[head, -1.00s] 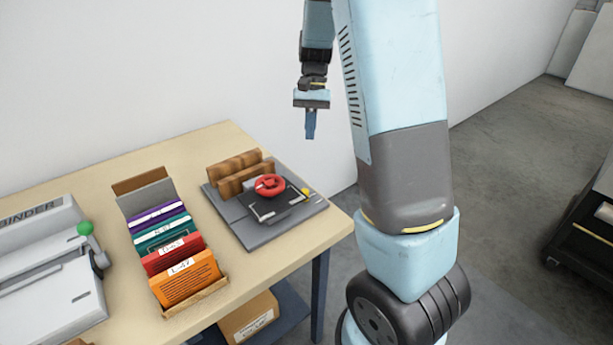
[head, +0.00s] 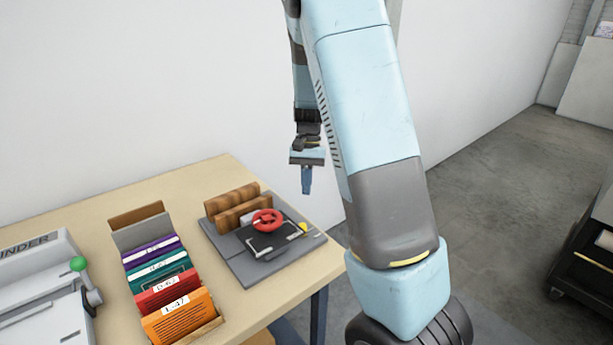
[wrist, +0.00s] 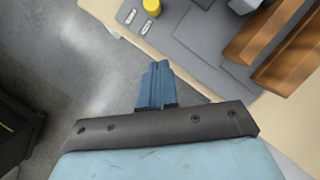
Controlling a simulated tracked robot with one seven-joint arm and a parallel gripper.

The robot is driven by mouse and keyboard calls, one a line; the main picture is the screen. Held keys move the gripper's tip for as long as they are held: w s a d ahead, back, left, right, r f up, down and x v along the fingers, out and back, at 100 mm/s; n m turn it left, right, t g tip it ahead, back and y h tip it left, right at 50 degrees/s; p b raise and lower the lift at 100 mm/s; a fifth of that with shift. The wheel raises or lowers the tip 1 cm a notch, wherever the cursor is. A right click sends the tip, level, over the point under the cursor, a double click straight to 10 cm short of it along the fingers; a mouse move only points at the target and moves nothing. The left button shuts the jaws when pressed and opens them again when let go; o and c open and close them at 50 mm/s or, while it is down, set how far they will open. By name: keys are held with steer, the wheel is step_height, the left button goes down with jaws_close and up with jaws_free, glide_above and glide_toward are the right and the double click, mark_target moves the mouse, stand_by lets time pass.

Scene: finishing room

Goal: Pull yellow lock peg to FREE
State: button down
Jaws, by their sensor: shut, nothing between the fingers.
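The yellow lock peg (head: 303,228) stands at the right corner of a grey press fixture (head: 238,262) on the table. In the wrist view the yellow peg (wrist: 152,6) is at the top edge, partly cut off, beside two small pale labels (wrist: 138,22) whose text I cannot read. My gripper (head: 307,188) points down above the table's back right side, higher than the peg and apart from it. Its blue fingers (wrist: 157,72) are together with nothing between them. The fixture also carries a red handwheel (head: 267,217) and a dark plate.
Two brown wooden blocks (head: 236,208) stand at the fixture's back. A box of coloured folders (head: 205,325) is left of it, and a binder machine (head: 40,285) with a green knob is farther left. The wall rises behind the table (head: 190,191).

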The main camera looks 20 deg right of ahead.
steer(key=x, duration=0.4)
steer(key=shift+s+f, duration=0.1)
steer(key=shift+f, duration=0.3)
steer(key=s+a, duration=0.1)
steer(key=s, duration=0.2)
steer(key=shift+a, duration=0.4)
steer(key=shift+s+a, duration=0.1)
steer(key=shift+s, duration=0.2)
steer(key=shift+s+d, duration=0.2)
steer(key=shift+s, duration=0.5)
steer(key=shift+s+d, duration=0.25)
steer(key=shift+s, duration=0.4)
